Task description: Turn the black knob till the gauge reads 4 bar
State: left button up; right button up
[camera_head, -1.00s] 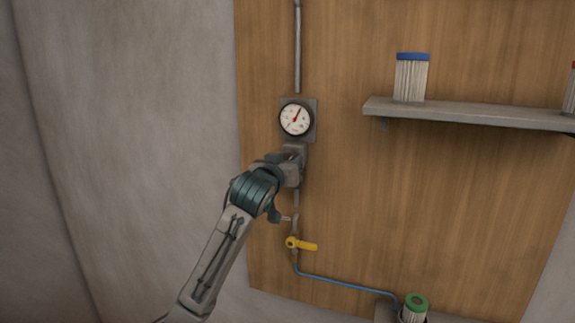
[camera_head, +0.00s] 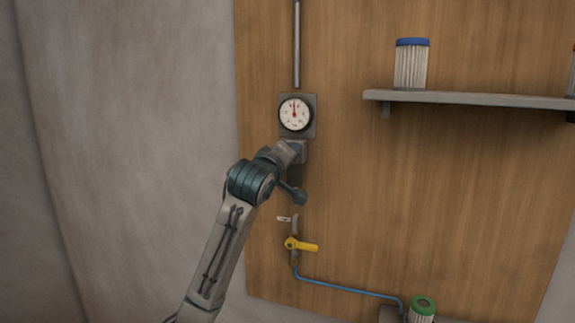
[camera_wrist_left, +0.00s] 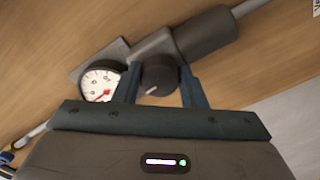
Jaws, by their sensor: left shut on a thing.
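The round gauge (camera_head: 294,114) with a white dial and red needle sits on a grey plate on the wooden panel. Its needle points almost straight up in the head view; the numbers are too small to read. In the wrist view the gauge (camera_wrist_left: 101,82) is left of the fingers. The black knob (camera_wrist_left: 158,76), with a pale mark on its face, sits between the two fingers of my left gripper (camera_wrist_left: 161,86), which is shut on it. In the head view my left gripper (camera_head: 291,151) is just below the gauge and hides the knob.
A yellow-handled valve (camera_head: 302,245) and a blue hose (camera_head: 345,286) are below the gripper. A grey shelf (camera_head: 470,98) with a blue-capped filter (camera_head: 411,64) is at right. A green-capped filter (camera_head: 422,307) stands at the bottom. The panel between is clear.

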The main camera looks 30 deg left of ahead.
pick_arm(q)
jog(key=shift+n+b, duration=0.35)
jog(key=shift+n, duration=0.15)
jog(key=o, duration=1)
jog(key=shift+s, duration=0.1)
jog(key=b+v, duration=0.4)
jog(key=v, duration=0.6)
jog(key=shift+s+b, duration=0.3)
jog(key=shift+b, duration=0.1)
